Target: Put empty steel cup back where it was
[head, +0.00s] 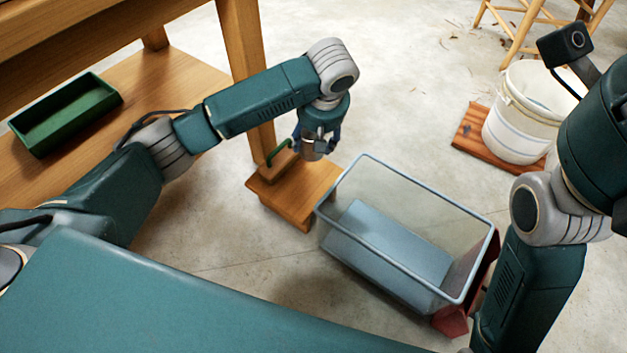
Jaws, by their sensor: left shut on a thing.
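My left gripper (323,135) points down and is shut on the small steel cup (312,151). The cup is over the right part of the low wooden stand (304,190). I cannot tell whether its base touches the wood. The inside of the cup cannot be seen. My right arm comes in at the right edge, and its gripper is not in view.
A green handled thing (279,153) is at the stand's back left. A clear bin (393,240) with a blue bottom stands to the right. A white bucket (524,115) sits on a wooden board at back right. A green tray (66,113) lies on the bench shelf.

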